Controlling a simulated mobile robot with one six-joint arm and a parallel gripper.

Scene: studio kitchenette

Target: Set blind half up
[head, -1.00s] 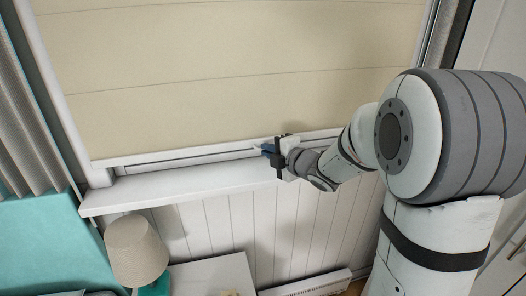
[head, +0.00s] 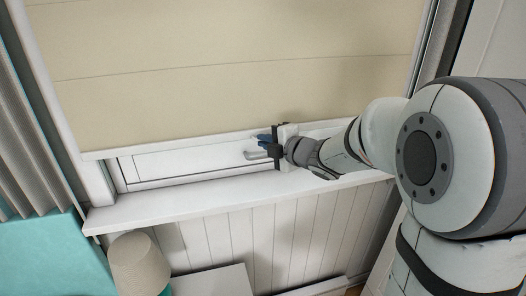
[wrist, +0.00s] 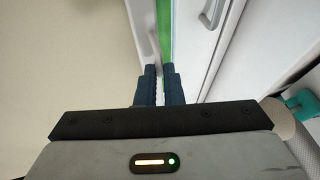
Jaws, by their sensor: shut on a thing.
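The beige blind (head: 220,80) covers most of the window in the head view. Its white bottom rail (head: 150,147) hangs a little above the sill, with a strip of white window frame showing below it. My gripper (head: 265,139) is at the rail, right of its middle. In the wrist view the blue fingers of my gripper (wrist: 158,85) are shut on the thin bottom rail (wrist: 147,45). The blind's cloth (wrist: 70,60) fills the left of that view. The exact contact between fingers and rail is partly hidden.
A window handle (head: 256,155) sits just below my gripper. The white sill (head: 190,203) runs beneath. A lamp (head: 139,264) stands below at the left, beside a turquoise bed or cover (head: 50,255). A grey curtain (head: 35,150) hangs at the left.

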